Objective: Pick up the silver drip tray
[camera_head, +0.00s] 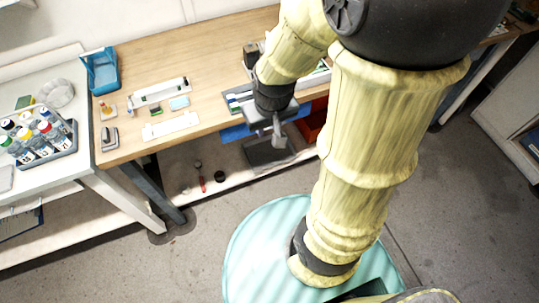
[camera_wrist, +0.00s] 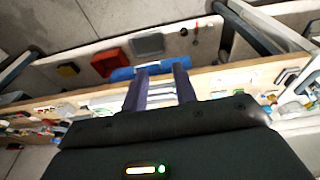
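A shallow grey tray (camera_head: 262,155), which looks like the silver drip tray, lies on the white lower shelf under the wooden bench. In the wrist view the grey tray (camera_wrist: 148,44) shows beyond my fingertips, clear of them. My gripper (camera_head: 279,143) points down near the bench's front edge and covers part of the tray in the head view. In the wrist view the two fingers of my gripper (camera_wrist: 160,68) are apart with nothing held between them. The height gap between fingers and tray is hard to judge.
The wooden bench (camera_head: 215,70) overhangs the lower shelf (camera_head: 235,177). A red bin (camera_wrist: 111,62) sits beside the tray, and a blue object (camera_wrist: 122,74) lies near the bench edge. A red-handled tool (camera_head: 202,183) lies on the shelf. The floor in front is open.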

